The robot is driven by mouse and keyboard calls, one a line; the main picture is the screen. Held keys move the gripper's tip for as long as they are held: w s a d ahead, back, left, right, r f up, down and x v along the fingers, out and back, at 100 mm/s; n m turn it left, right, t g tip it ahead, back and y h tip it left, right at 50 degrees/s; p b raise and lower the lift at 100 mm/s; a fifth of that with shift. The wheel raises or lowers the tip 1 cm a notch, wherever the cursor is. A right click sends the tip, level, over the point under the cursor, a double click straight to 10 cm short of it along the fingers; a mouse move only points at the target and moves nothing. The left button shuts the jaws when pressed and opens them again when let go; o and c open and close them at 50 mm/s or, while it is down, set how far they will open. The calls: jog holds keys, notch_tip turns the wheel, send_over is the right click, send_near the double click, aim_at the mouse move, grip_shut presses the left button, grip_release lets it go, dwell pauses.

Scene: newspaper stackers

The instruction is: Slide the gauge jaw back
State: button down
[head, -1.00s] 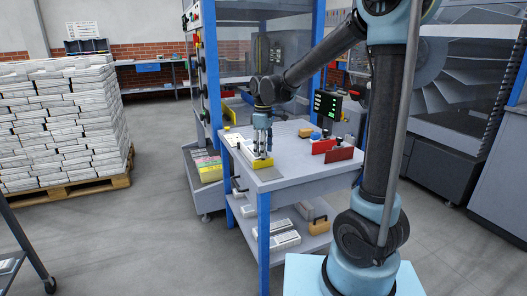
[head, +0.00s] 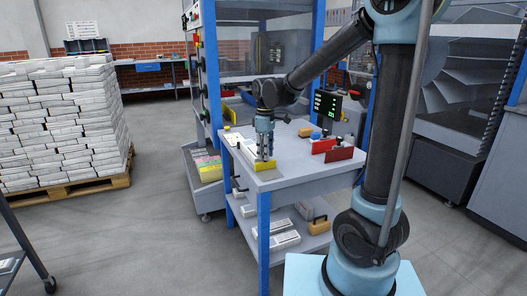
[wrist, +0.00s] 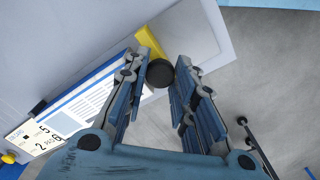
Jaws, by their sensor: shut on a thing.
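The yellow gauge jaw (head: 264,165) is at the near corner of the grey worktable, under my gripper (head: 265,155). In the wrist view a yellow part of it (wrist: 149,43) shows just beyond the fingertips. A round black knob (wrist: 160,74) sits between the two fingers of my gripper (wrist: 162,62), which are closed on its sides. A printed sheet with a blue border (wrist: 90,103) lies beside the jaw. My left finger hides part of the yellow piece.
Red plates (head: 338,154) and a small green-lit display (head: 327,104) stand at the table's right and back. A blue post (head: 263,230) holds the near corner. Stacked newspapers (head: 60,125) are far left.

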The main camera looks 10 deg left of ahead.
jog(key=shift+s+d, duration=0.45)
jog(key=shift+s, duration=0.25)
jog(key=shift+s+d, duration=0.45)
jog(key=shift+s, duration=0.25)
jog(key=c, duration=1.3)
grip_release()
notch_tip(320, 180, up, 12)
